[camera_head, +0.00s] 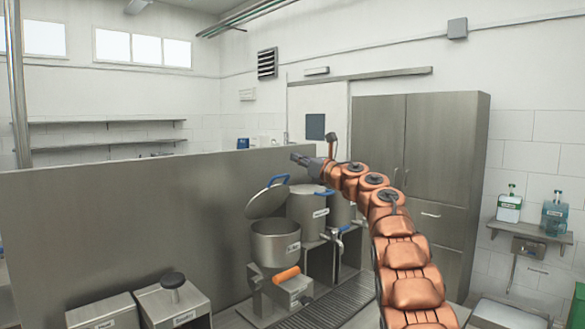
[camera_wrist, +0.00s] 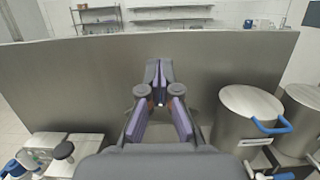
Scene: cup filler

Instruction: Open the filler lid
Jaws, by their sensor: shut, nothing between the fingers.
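The left filler pot (camera_head: 276,243) has its round lid (camera_head: 267,201) tilted up and open, with a blue handle (camera_head: 278,180) at its upper edge. My gripper (camera_head: 294,157) is above this lid in the head view, apart from it. In the wrist view my gripper (camera_wrist: 157,70) is shut and empty in front of the grey panel. The middle pot (camera_head: 306,208) has a flat, closed lid with a blue handle; I take it to be the pot with the closed lid (camera_wrist: 250,101) in the wrist view. The open lid cannot be made out in the wrist view.
A tall grey panel (camera_head: 120,210) stands behind the pots. A third pot (camera_head: 341,211) stands to the right, partly behind my arm. An orange handle (camera_head: 286,275) shows below the open pot. Grey boxes (camera_head: 172,302) are at the lower left. Steel cabinets (camera_head: 440,165) stand behind right.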

